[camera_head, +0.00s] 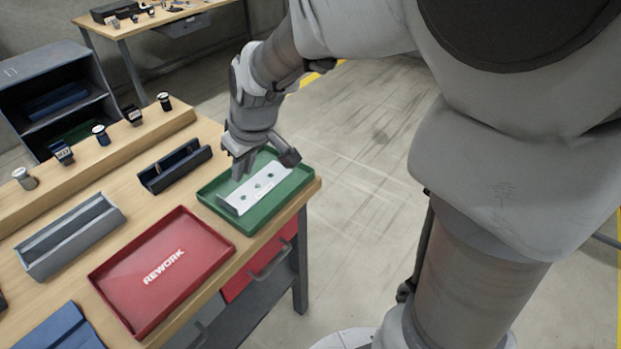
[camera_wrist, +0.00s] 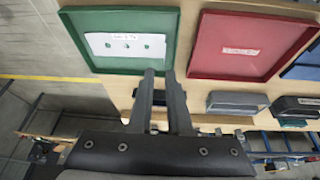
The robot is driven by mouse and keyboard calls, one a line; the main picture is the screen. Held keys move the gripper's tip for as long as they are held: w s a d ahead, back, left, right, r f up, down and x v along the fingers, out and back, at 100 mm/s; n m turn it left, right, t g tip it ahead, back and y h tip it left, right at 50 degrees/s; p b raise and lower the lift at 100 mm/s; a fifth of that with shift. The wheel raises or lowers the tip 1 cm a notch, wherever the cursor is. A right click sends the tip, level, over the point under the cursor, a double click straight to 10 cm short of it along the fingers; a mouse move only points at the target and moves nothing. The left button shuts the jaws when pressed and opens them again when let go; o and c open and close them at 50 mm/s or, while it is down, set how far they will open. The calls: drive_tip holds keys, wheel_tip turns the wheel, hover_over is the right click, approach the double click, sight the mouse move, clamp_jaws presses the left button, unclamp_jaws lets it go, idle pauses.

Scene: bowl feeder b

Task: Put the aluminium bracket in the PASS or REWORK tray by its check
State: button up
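The aluminium bracket (camera_head: 254,190), a pale plate with holes and a short bent lip at its near-left end, lies in the green tray (camera_head: 247,230). In the wrist view the bracket (camera_wrist: 140,50) lies in the green tray (camera_wrist: 90,17), with small blurred marks along its upper side. The red tray (camera_head: 205,222) is marked REWORK and is empty; it also shows in the wrist view (camera_wrist: 265,24). My gripper (camera_head: 239,174) is over the back-left side of the green tray. In the wrist view my gripper (camera_wrist: 161,72) shows two separated fingers with nothing between them.
A dark blue holder (camera_head: 175,167) and a grey holder (camera_head: 70,236) stand behind the trays. A raised wooden ledge (camera_head: 100,160) carries several small items. A blue object (camera_head: 58,330) lies at the near left. The floor right of the bench is clear.

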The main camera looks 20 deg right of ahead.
drive_tip(key=s+d+r+m+h, duration=0.1)
drive_tip(key=s+d+r+m, duration=0.2)
drive_tip(key=s, duration=0.6)
drive_tip(key=s+d+r+m+t+h, duration=0.1)
drive_tip(key=s+d+r+m, duration=0.2)
drive_tip(key=s, duration=0.6)
drive_tip(key=d+r, duration=0.2)
drive_tip(key=d, duration=0.1)
drive_tip(key=shift+s+d+r, duration=0.2)
drive_tip(key=shift+s+d, duration=0.05)
drive_tip(key=shift+d, duration=0.05)
drive_tip(key=shift+r+p, duration=0.65)
